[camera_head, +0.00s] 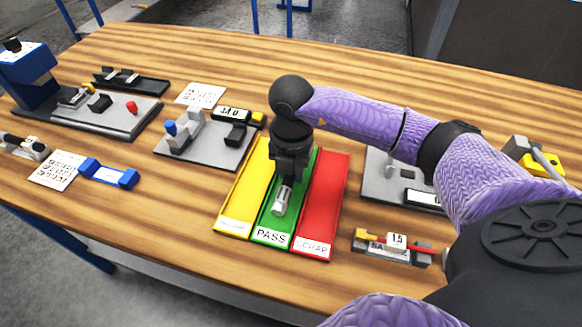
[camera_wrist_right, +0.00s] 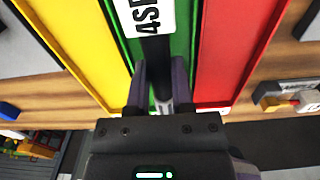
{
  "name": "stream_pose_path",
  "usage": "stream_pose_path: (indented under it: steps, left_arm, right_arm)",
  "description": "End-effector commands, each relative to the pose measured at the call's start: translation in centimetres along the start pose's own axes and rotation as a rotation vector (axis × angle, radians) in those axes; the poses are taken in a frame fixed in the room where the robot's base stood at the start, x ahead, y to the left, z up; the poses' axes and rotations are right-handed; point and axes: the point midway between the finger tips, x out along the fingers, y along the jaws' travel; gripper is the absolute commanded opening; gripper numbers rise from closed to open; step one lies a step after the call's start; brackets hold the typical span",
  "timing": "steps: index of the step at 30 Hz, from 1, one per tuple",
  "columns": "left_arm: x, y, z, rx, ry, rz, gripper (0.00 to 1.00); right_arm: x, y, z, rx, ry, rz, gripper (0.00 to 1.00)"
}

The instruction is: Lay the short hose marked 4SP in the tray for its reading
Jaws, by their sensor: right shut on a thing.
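The short hose (camera_wrist_right: 154,52) is black with a white 4SP label and a silver end. Its silver end (camera_head: 282,201) shows below my right gripper (camera_head: 286,180) in the head view; the gripper hides most of the rest. The right gripper's fingers (camera_wrist_right: 159,80) are shut on the hose in the wrist view. The hose lies over and lengthwise along the green tray (camera_head: 269,236) marked PASS. I cannot tell whether it touches the tray floor. A yellow tray (camera_head: 240,205) is on the left and a red tray (camera_head: 322,205) marked SCRAP on the right. My left gripper is out of view.
A grey fixture with a display (camera_head: 205,150) stands left of the trays. Another grey fixture (camera_head: 378,180) is partly behind my right arm. A small stand marked 1.5 (camera_head: 397,241) sits right of the red tray. A blue-ended item (camera_head: 108,174) and printed cards (camera_head: 58,170) lie left.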

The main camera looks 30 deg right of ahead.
Motion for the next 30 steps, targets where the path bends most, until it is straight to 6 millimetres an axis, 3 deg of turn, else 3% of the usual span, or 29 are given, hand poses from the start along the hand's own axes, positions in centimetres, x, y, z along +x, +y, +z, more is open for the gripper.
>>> stream_pose_path:
  steps: [19,20,25,30]
  left_arm:
    - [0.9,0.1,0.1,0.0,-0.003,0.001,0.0]
    - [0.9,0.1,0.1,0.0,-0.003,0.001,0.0]
    - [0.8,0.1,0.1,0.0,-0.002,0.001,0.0]
    - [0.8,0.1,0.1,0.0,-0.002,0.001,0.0]
  right_arm:
    - [1.4,0.0,0.0,0.0,0.0,0.0,0.0]
    - [1.3,0.0,0.0,0.0,0.0,0.0,0.33]
    - [1.3,0.0,0.0,0.0,0.0,0.0,0.69]
    - [1.3,0.0,0.0,0.0,0.0,0.0,0.7]
